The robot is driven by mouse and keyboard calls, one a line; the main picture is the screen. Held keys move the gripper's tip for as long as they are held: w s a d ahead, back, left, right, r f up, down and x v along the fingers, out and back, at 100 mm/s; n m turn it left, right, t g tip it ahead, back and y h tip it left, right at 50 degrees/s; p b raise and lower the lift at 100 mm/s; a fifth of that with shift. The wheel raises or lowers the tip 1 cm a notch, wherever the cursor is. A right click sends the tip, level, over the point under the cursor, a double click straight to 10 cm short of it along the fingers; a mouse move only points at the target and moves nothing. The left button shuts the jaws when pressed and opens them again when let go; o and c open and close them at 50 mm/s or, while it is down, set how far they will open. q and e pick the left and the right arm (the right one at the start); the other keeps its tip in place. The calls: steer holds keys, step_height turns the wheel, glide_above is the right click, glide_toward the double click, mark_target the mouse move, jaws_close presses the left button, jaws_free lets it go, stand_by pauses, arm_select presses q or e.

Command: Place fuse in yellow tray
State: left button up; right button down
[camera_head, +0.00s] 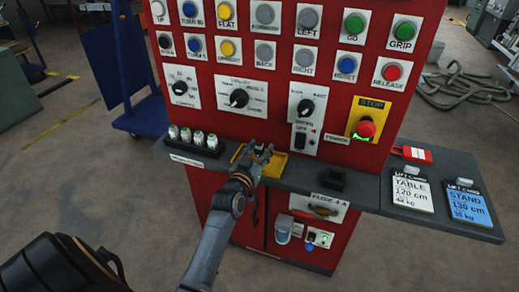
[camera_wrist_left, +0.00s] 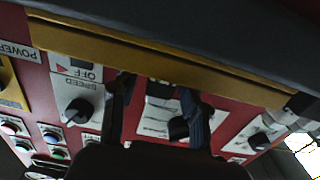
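Several fuses (camera_head: 197,137) with pale greenish tops stand in a black rack (camera_head: 211,150) on the grey shelf. The yellow tray (camera_head: 276,167) sits on the shelf to their right, partly hidden by my left gripper (camera_head: 254,155). In the left wrist view, a long yellow edge of the tray (camera_wrist_left: 150,57) crosses the upper part. The tray's inside is mostly hidden. My right gripper is out of view.
The red control panel (camera_head: 280,112) with buttons and knobs rises right behind the shelf (camera_head: 310,183). A small black holder (camera_head: 333,179), a red-and-white item (camera_head: 413,154) and two label cards (camera_head: 412,194) lie on the shelf to the right.

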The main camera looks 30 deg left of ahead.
arm_select(q)
steer(key=shift+r, duration=0.2)
steer(key=shift+s, duration=0.2)
steer(key=v, duration=1.2)
steer(key=s+d+f+m+g+h, duration=0.1)
steer(key=s+d+f+g, duration=0.15)
steer(key=f, duration=0.85)
steer(key=s+d+f+g+h, duration=0.15)
steer(key=d+f, duration=0.25)
steer(key=f, duration=0.7)
steer(key=s+d+f+m+g+h, duration=0.1)
steer(key=s+d+f+g, duration=0.2)
steer(key=f, duration=0.8)
steer(key=s+d+f+m+g, duration=0.1)
steer(key=s+d+f+g, duration=0.15)
steer(key=s+f, duration=0.6)
steer(key=s+d+f+m+g, duration=0.1)
steer(key=s+f+g, duration=0.2)
steer(key=s+f, duration=0.55)
steer(key=s+f+g, duration=0.2)
steer(key=s, duration=0.6)
steer(key=s+a+f+m+g, duration=0.1)
steer(key=s+f+g, duration=0.1)
steer(key=s, duration=0.6)
steer(key=shift+s+a+f, duration=0.25)
steer(key=shift+s+f, duration=0.1)
steer(key=shift+f, duration=0.45)
steer(key=shift+r+h, duration=0.1)
steer(key=shift+h, duration=0.15)
